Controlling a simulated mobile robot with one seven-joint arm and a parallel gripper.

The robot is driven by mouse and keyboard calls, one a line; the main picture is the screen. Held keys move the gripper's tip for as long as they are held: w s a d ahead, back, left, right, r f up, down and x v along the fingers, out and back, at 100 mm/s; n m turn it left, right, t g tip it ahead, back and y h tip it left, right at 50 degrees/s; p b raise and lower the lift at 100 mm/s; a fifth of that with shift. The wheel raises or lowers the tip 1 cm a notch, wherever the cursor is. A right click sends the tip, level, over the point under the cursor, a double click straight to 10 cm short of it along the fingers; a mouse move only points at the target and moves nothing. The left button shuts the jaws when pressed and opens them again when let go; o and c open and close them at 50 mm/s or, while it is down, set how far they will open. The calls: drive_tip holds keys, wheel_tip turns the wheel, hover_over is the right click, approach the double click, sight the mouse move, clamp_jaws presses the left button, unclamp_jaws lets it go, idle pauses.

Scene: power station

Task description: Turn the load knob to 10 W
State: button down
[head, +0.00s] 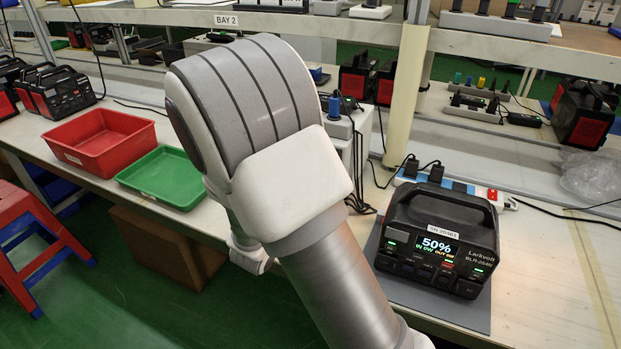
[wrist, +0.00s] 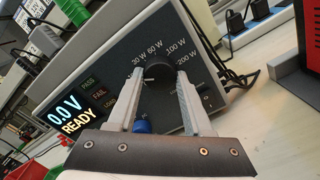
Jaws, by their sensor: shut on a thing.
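The load knob (wrist: 156,74) is a round black dial on the slanted dark front of a grey tester (wrist: 110,75) in the wrist view. Printed watt marks run around its upper right side, with 60 W, 100 W and 200 W legible. My gripper (wrist: 161,72) is shut on the knob, one finger on each side. The knob's pointer direction is hard to tell. The tester's display (wrist: 70,117) reads 0.0 V and READY. PASS, FAIL and LOAD labels stand beside it. In the head view my arm hides the gripper, the knob and most of the tester.
A blue part (wrist: 142,127) shows low between my fingers. In the head view, a black power station (head: 437,238) showing 50% stands on a grey mat right of my arm. A red tray (head: 98,140) and a green tray (head: 163,178) lie to the left. Cables hang near the tester.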

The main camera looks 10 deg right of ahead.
drive_tip(key=shift+c, duration=1.6)
unclamp_jaws()
drive_tip(key=shift+s+a, duration=0.1)
drive_tip(key=p+v, duration=0.2)
drive_tip(key=v, duration=1.5)
